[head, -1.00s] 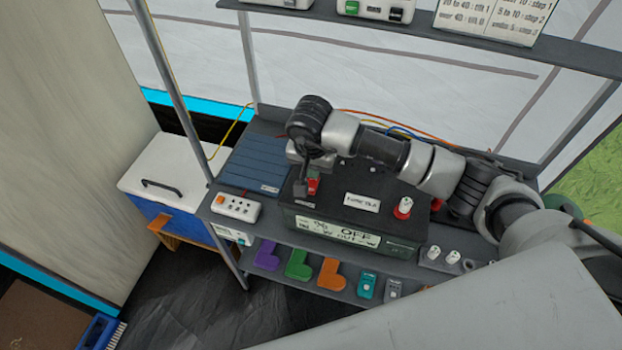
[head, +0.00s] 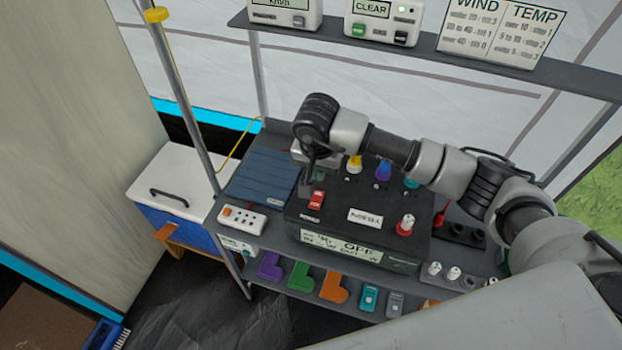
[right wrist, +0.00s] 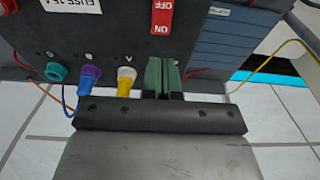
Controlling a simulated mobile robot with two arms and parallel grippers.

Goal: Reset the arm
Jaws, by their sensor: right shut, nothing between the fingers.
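My right arm reaches in from the right in the head view. My right gripper (head: 306,190) points down over the black control box (head: 375,238), just behind and left of its red switch (head: 317,201). In the right wrist view, the two green fingers (right wrist: 162,75) are together with nothing between them. The red switch (right wrist: 161,14), marked ON and OFF, is beyond the fingertips and apart from them. My left gripper is not in view.
Yellow (head: 354,164), blue (head: 383,171) and teal (head: 411,182) plugs stand on the box close to my arm. A red-and-white knob (head: 405,225) stands in front. The upper shelf (head: 450,55) carries small devices and a sign. A blue panel (head: 262,178) lies left.

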